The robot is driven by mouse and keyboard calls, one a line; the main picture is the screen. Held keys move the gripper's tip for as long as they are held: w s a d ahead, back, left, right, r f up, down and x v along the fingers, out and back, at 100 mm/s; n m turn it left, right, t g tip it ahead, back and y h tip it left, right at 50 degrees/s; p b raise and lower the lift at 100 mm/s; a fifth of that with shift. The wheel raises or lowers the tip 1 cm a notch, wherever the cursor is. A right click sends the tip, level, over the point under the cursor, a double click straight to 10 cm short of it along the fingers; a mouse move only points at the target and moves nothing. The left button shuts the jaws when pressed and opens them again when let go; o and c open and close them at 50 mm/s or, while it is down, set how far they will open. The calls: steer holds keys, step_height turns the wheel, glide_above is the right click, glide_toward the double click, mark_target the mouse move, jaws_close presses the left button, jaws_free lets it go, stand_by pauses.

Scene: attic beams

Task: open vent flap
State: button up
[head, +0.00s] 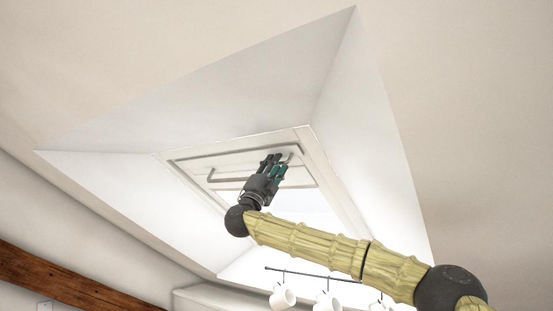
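A white-framed roof window (320,165) sits at the inner end of a deep white skylight recess. Along its top is a pale vent flap (222,163) with a long grey bar (228,184) running across it. My gripper (279,159), dark with teal parts, reaches up from below in front of the flap and bar. Its fingertips overlap the right part of the flap and hide some of the bar. I cannot tell whether the fingers touch the bar or close around it. The flap looks flat against the frame, though the steep angle makes this hard to judge.
Sloping white recess walls (365,120) surround the window on both sides. Below it, several white mugs (283,297) hang from a dark rail (310,273), close under my arm. A brown wooden beam (60,280) crosses the lower left.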

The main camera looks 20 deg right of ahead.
steer(key=shift+w+d+r, duration=0.25)
steer(key=shift+d+r, duration=0.1)
steer(key=shift+c, duration=0.2)
jaws_close()
steer(key=b, duration=0.3)
steer(key=shift+s+a+f+g+y+b, duration=0.2)
steer(key=shift+g+y+b, duration=0.1)
steer(key=shift+s+a+r+g+y+b, duration=0.2)
steer(key=shift+s+a+g+y+b, duration=0.1)
steer(key=shift+g+y+b, duration=0.4)
steer(key=shift+s+a+r+g+y+b, duration=0.2)
steer(key=shift+a+g+y+b, duration=0.25)
steer(key=shift+y, duration=0.3)
steer(key=shift+s+a+r+g+y+b, duration=0.25)
steer(key=shift+g+y+b, duration=0.3)
steer(key=shift+y+b, duration=0.2)
